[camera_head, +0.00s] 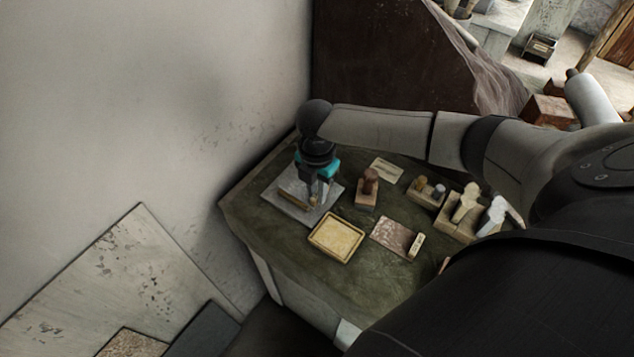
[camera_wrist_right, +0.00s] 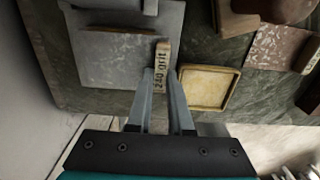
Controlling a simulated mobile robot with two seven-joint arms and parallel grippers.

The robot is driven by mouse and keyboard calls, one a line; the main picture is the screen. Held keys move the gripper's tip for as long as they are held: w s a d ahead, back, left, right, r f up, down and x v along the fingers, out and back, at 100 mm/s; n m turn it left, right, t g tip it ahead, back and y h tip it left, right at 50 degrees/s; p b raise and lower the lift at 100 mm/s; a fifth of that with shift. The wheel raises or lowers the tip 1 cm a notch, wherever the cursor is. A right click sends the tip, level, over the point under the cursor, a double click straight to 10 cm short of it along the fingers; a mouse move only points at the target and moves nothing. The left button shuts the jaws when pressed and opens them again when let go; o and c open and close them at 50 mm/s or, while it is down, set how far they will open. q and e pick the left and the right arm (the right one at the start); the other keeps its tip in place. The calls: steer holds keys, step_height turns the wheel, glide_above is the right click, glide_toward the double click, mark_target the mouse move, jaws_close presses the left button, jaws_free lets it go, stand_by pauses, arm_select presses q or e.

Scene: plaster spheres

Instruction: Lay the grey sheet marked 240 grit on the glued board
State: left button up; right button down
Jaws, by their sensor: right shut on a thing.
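My right gripper (camera_head: 315,197) is shut on the wooden tag (camera_wrist_right: 162,63) marked 240 grit, above the table's far left corner. In the right wrist view the grey speckled sheet (camera_wrist_right: 115,58) appears beside this tag, within the outline of a grey board (camera_wrist_right: 168,18). The board also shows under my right gripper in the head view (camera_head: 279,202). A thin brown strip (camera_wrist_right: 117,29) runs along one side of the speckled area. I cannot tell whether the sheet touches the board or hangs just above it. My left gripper is out of view.
A yellowish shallow tray (camera_head: 336,237) lies just right of the board. Beyond it are a reddish sheet (camera_head: 393,235) with a pale tag, a brown-knobbed block (camera_head: 368,187) and wooden holders (camera_head: 425,193). A wall stands close on the left.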

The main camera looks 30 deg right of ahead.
steer(key=shift+f+b, duration=0.35)
steer(key=shift+f, duration=0.4)
steer(key=c, duration=0.7)
jaws_free()
steer(key=shift+c, duration=0.2)
steer(key=shift+r, duration=0.2)
steer(key=shift+r+p, duration=1.9)
steer(key=shift+p, duration=0.45)
steer(key=shift+s+f, duration=0.1)
